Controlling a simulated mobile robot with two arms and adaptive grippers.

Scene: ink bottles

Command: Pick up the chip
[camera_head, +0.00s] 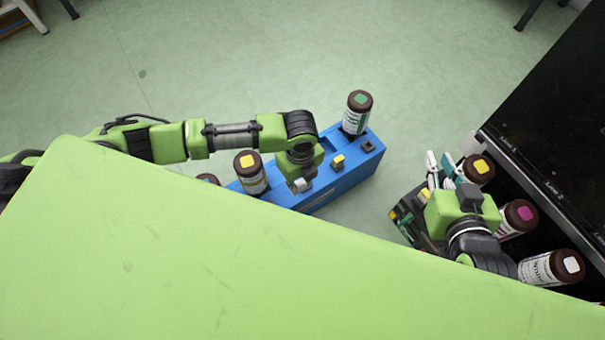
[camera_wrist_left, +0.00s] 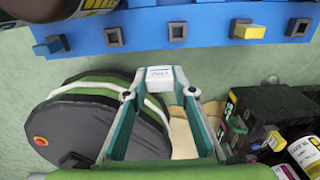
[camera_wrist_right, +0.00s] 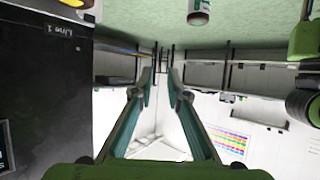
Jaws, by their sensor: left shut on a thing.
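A small white chip (camera_wrist_left: 160,77) is held between the fingertips of my left gripper (camera_wrist_left: 159,92). In the head view the chip (camera_head: 300,185) shows below my left gripper, at the front side of the blue rack (camera_head: 350,180). In the left wrist view the chip is clear of the rack's slots. My right gripper (camera_head: 442,165) is at the right, beside the dark machine. In the right wrist view my right gripper (camera_wrist_right: 161,75) is empty, with a narrow gap between its fingers.
On the rack stand a green-marked bottle (camera_head: 357,112) and a yellow-marked bottle (camera_head: 250,172). A yellow chip (camera_head: 338,160) sits in a rack slot. The dark machine (camera_head: 545,130) has bottles with yellow (camera_head: 480,168), magenta (camera_head: 518,218) and white (camera_head: 555,268) marks. Floor behind the rack is clear.

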